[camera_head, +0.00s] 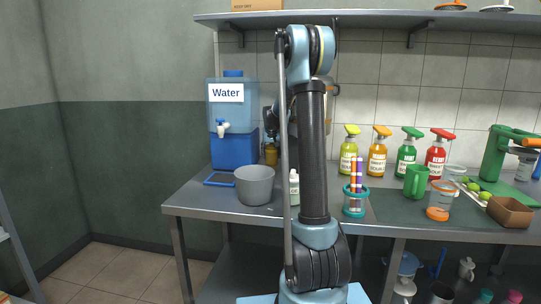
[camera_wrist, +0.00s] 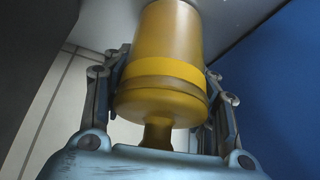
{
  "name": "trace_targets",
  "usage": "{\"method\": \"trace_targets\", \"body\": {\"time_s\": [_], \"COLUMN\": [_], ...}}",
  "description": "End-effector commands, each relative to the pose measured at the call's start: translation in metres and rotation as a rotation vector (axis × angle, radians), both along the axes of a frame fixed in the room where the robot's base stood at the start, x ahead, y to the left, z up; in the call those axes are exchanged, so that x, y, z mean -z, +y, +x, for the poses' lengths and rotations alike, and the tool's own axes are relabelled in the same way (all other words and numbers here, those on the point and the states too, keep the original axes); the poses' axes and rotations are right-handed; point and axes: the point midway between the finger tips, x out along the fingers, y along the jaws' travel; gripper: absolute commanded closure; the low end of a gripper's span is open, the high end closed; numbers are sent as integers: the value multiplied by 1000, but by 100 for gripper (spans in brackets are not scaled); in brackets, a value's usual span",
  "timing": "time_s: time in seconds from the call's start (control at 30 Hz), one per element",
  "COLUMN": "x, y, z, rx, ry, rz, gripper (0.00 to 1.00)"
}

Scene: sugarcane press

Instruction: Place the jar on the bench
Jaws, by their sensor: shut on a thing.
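The amber jar (camera_wrist: 165,45) with a yellow band and a knobbed end fills the middle of the wrist view. My gripper (camera_wrist: 164,82) has a finger on each side of it and is shut on it. In the head view the jar (camera_head: 271,155) shows as a small amber shape just right of the blue water dispenser stand, over the back of the grey bench (camera_head: 215,201). My arm hides part of the gripper there. The jar's far end is close to a grey surface in the wrist view; I cannot tell whether it touches.
The water dispenser (camera_head: 232,122) stands close left of the jar. A grey bucket (camera_head: 255,184) and a white bottle (camera_head: 294,188) stand in front. Several spray bottles (camera_head: 377,155) line the back right. A shelf (camera_head: 370,18) hangs above.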

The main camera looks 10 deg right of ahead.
Motion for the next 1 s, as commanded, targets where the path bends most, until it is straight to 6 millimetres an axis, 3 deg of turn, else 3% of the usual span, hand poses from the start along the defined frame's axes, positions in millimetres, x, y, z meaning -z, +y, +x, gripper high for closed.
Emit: {"method": "trace_targets", "body": {"time_s": [0.13, 0.17, 0.23, 0.27, 0.67, 1.0], "x": [1, 2, 1, 1, -2, -37], "y": [0, 0, 1, 1, 4, 6], "z": [0, 0, 0, 0, -1, -21], "rx": [0, 0, -1, -1, -4, -4], "ry": [0, 0, 0, 0, 0, 0], "rz": [0, 0, 0, 0, 0, 0], "gripper": [79, 45, 29, 26, 26, 26]}}
